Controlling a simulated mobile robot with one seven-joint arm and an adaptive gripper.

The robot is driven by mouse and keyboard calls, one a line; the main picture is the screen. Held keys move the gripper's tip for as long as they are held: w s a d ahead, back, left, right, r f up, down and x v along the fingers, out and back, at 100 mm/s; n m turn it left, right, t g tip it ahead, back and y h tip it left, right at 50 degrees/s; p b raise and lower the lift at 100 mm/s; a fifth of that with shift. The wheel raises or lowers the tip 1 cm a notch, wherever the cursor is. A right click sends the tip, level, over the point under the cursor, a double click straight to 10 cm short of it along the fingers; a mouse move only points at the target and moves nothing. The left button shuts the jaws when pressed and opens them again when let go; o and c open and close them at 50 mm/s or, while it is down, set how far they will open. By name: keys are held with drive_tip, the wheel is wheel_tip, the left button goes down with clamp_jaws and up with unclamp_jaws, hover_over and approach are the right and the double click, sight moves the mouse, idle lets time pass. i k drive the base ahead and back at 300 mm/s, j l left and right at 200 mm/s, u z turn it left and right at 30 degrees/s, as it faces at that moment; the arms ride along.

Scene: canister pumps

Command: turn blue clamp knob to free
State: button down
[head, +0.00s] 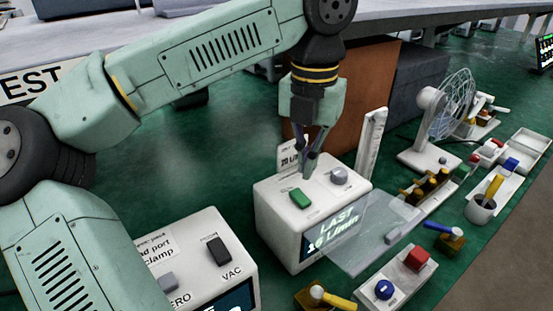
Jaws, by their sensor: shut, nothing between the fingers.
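A round blue knob (384,289) sits on the near end of a low white base at the lower right, with a red square-looking knob (416,257) behind it. I cannot read the markings around the blue knob. A blue-handled part (443,228) on a brass block stands further right, and another blue piece (511,163) lies near the right edge. Which of these is the clamp knob is not certain. My gripper (308,166) is shut and empty, pointing down at the top of the white display box (276,222), left of and behind the blue knob.
The display box carries a green button (300,197) and a grey knob (339,176). A clear panel (370,235) juts out beside it. Another white box (190,250) stands at lower left.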

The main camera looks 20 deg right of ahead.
sight(385, 289)
drive_tip(key=k, duration=1.5)
